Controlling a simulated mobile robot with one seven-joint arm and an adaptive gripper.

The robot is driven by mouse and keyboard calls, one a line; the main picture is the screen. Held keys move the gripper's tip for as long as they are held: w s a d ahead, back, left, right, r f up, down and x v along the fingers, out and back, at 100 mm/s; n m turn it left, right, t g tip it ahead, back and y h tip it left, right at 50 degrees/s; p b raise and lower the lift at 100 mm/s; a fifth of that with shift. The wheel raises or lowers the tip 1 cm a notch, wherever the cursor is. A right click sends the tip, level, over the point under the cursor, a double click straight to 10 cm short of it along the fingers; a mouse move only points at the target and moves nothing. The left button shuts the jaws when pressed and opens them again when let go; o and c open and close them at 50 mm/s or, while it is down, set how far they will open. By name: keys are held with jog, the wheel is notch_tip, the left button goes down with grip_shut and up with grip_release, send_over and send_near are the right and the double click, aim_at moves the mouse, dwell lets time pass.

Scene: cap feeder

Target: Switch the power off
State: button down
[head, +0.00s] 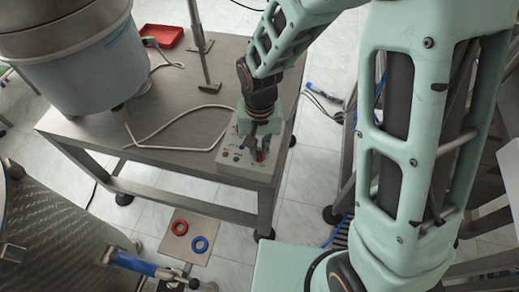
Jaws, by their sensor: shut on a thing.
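A small light control box (233,162) with knobs and small marks on its face sits at the front right corner of the steel table. My gripper (260,152) is at the right part of this box, pointing down at its face. Its fingers are shut on a small part of the control panel, which they mostly hide. A red bit (259,156) shows by the fingertips. I cannot tell which way the power switch is set.
The steel table (175,110) carries a large feeder bowl (85,65) at left, a red tray (163,36), a metal stand (204,65) and a white cable (165,143).

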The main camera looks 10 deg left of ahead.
aim_at(260, 154)
jog(key=shift+n, duration=1.5)
jog(key=c, duration=2.1)
grip_release()
jog(key=shift+r, duration=0.15)
notch_tip(260, 154, up, 12)
jog(key=shift+f, duration=0.1)
